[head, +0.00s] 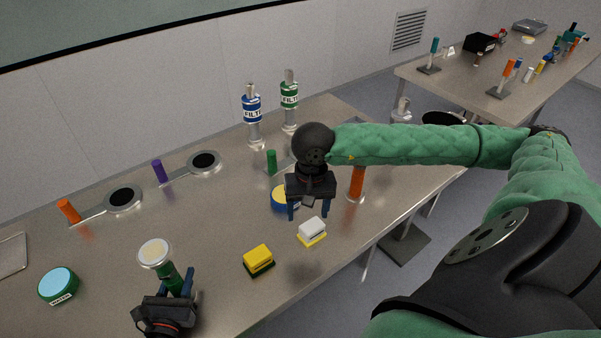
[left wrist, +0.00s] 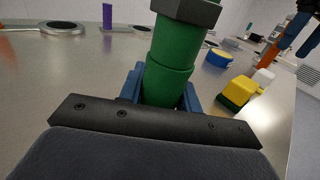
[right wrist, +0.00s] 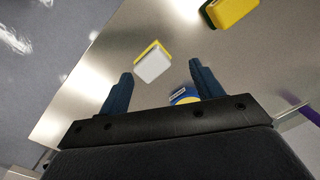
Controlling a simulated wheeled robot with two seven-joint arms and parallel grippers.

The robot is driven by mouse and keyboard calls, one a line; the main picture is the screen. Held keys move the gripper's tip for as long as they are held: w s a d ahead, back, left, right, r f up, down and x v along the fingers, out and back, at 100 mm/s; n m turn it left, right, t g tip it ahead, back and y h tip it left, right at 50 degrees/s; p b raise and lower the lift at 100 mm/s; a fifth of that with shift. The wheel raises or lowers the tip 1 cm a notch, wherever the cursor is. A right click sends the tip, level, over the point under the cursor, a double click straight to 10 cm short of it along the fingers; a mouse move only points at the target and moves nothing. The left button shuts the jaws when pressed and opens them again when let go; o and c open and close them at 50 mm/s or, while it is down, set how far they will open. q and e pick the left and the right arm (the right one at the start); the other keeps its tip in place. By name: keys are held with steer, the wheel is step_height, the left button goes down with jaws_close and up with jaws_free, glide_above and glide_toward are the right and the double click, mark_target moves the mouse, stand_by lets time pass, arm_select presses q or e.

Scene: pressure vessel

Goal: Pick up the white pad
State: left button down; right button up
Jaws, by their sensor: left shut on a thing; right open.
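The white pad (head: 312,227) sits on a yellow base on the metal table, right of centre in the head view. In the right wrist view the white pad (right wrist: 152,63) shows beyond and between the fingertips. My right gripper (head: 308,213) is open and empty, above and slightly behind the pad, pointing down and apart from it. My left gripper (head: 178,284) is shut on a green cylinder with a pale round top (head: 156,252), held upright. The green cylinder also shows in the left wrist view (left wrist: 168,65).
A yellow pad on a dark green base (head: 259,260) lies left of the white pad. A blue-and-yellow round tin (head: 284,198) and an orange cylinder (head: 356,184) stand close behind it. The table's front edge is near on the right.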

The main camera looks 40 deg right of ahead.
mark_target(312, 225)
steer(key=f+m, duration=0.1)
steer(key=m, duration=0.3)
steer(key=d+f+m, duration=0.1)
steer(key=f+m, duration=0.1)
steer(key=m, duration=0.2)
steer(key=w+f+m, duration=0.1)
steer(key=m, duration=0.3)
steer(key=shift+d+f+h, duration=0.4)
steer(key=shift+d+f, duration=0.2)
steer(key=shift+f, duration=1.1)
steer(key=shift+d+f, duration=0.15)
steer(key=shift+f, duration=1.15)
steer(key=c, duration=1.2)
steer(key=shift+o, duration=0.2)
step_height(312, 225, up, 10)
steer(key=shift+r, duration=0.1)
